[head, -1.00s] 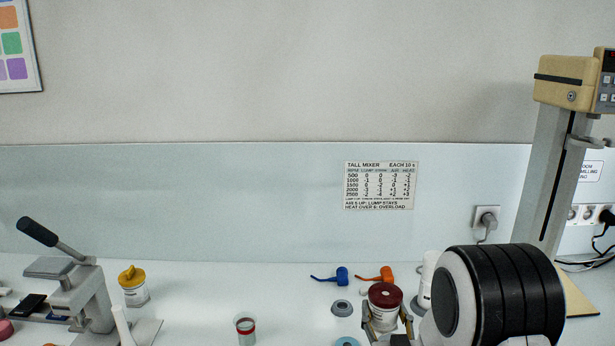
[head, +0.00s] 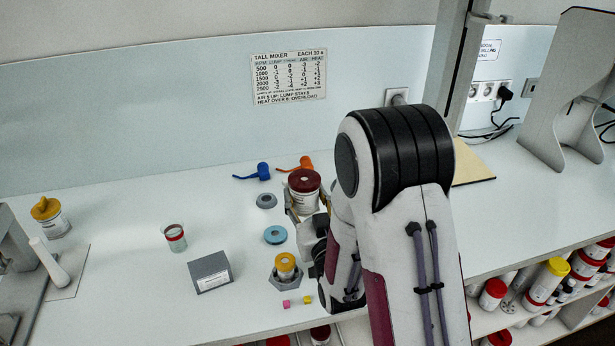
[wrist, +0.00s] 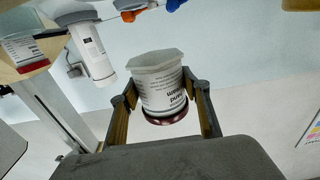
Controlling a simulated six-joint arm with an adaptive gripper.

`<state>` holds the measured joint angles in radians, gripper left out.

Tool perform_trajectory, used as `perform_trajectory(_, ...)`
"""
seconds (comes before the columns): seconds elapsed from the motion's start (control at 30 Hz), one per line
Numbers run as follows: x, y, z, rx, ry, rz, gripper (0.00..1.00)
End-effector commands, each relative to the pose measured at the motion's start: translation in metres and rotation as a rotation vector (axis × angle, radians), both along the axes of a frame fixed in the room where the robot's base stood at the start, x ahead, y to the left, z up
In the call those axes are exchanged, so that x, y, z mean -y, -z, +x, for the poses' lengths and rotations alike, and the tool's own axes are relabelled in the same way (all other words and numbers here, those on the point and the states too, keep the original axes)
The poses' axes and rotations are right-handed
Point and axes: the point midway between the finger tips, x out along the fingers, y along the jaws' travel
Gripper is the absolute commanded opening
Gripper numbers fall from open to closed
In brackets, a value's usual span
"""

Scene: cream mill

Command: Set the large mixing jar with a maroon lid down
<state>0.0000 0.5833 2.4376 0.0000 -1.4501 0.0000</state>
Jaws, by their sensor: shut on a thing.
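The large mixing jar (head: 304,199) is white with a printed label and a maroon lid (head: 304,180). It stands upright between the fingers of my gripper (head: 306,212), at the back middle of the bench. In the wrist view, my gripper (wrist: 163,103) is shut on the jar (wrist: 162,85), one finger on each side. My arm hides part of the bench to the right. I cannot tell whether the jar's base touches the bench.
A blue (head: 255,172) and an orange (head: 296,164) nozzle-like piece lie behind the jar. A grey ring (head: 267,201) and a blue ring (head: 275,235) lie left of it. A yellow-topped jar (head: 285,263), grey box (head: 210,272) and red-banded cup (head: 175,238) stand nearer. Bench between them is clear.

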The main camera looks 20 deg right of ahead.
Motion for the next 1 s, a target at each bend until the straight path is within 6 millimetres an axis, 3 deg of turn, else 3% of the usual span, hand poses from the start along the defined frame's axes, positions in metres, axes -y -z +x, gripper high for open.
perform_trajectory(0.27,0.0,-0.013,0.0,0.004,0.0,0.0,0.1)
perform_trajectory(0.83,0.0,-0.063,0.0,0.004,0.0,0.0,0.1)
perform_trajectory(1.0,0.015,-0.065,0.004,0.002,-0.006,-0.001,0.1)
